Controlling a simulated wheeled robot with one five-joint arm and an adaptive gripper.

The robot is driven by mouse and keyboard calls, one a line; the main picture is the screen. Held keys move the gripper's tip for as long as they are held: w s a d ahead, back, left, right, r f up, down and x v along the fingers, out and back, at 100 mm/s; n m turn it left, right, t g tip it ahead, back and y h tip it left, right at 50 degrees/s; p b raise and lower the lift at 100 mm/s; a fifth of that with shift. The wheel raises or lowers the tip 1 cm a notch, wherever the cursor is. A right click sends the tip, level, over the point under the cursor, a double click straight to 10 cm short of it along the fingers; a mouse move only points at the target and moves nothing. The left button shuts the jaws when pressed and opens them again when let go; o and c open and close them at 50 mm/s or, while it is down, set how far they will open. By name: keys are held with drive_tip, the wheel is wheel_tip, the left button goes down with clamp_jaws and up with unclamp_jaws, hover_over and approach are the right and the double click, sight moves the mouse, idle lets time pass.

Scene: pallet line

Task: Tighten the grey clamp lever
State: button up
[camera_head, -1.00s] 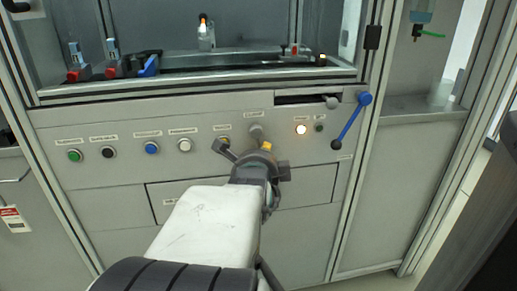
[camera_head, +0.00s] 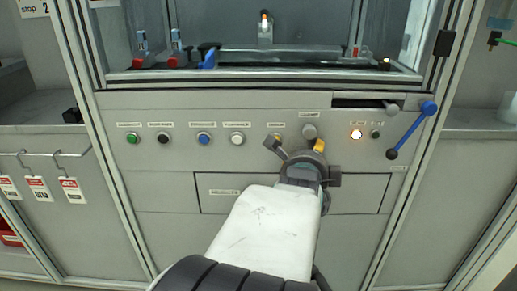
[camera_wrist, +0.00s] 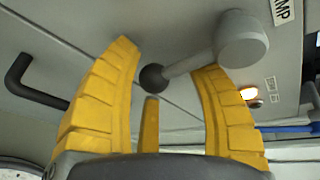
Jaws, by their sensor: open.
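The grey clamp lever shows in the wrist view as a round grey hub (camera_wrist: 243,40) with a rod running down-left to a dark ball end. The last letters of a label show beside the hub. In the head view the lever's grey hub (camera_head: 309,131) shows just above my gripper (camera_head: 298,142), whose wrist hides the rest of the lever.
A blue lever (camera_head: 412,128) stands to the right, beside a lit button (camera_head: 356,134). Several round buttons, including a blue one (camera_head: 204,139), line the panel to the left. A black bent handle (camera_wrist: 35,85) shows left of my fingers. Glass-fronted bay above.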

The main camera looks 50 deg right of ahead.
sight(315, 117)
drive_tip(key=shift+r, duration=0.1)
wheel_tip(315, 117, up, 10)
drive_tip(key=shift+f, duration=0.1)
idle(0.5)
idle(0.7)
